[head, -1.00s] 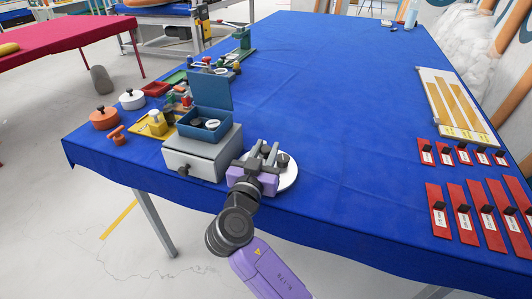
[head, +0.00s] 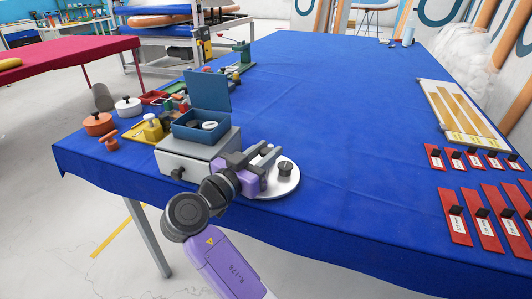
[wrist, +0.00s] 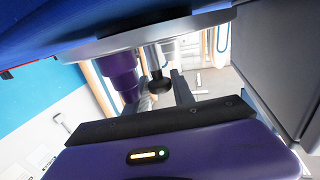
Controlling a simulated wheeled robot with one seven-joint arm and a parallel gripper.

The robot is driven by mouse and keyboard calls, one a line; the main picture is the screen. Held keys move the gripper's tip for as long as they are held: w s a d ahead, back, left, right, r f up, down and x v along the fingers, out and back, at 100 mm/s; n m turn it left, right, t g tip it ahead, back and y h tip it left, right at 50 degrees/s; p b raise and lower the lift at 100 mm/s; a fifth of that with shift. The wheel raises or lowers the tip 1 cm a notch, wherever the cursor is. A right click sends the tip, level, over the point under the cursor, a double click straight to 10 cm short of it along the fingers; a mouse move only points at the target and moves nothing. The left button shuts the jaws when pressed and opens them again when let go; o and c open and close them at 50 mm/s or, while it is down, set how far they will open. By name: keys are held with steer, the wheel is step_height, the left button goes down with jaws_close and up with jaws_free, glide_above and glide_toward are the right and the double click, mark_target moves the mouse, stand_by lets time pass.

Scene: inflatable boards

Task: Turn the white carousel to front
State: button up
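The white carousel (head: 290,186) is a round disc on the blue table, near its front edge and right of the grey drawer box. A dark round piece (head: 285,168) stands on it. My gripper (head: 271,153) is over the carousel's left part, its fingers apart and pointing away from me. The wrist view seems upside down and shows the disc edge-on (wrist: 150,36), with a purple cylinder (wrist: 121,72) and a black-knobbed metal post (wrist: 160,78) on it. The post appears near the fingers (wrist: 158,93); I cannot tell whether they touch it. My gripper hides the disc's left side.
The grey drawer box (head: 190,160) with an open blue box (head: 200,124) on top stands close left of my gripper. Pots, a yellow tray and small items lie farther left. Red labelled cards (head: 455,218) and a white board (head: 457,112) are right. The table's middle is clear.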

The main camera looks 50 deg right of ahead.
steer(key=o, duration=0.3)
steer(key=shift+o, duration=0.2)
steer(key=shift+a, duration=0.1)
steer(key=a, duration=0.7)
steer(key=shift+s+a+b, duration=0.3)
steer(key=shift+s+b, duration=0.05)
steer(key=shift+a, duration=0.1)
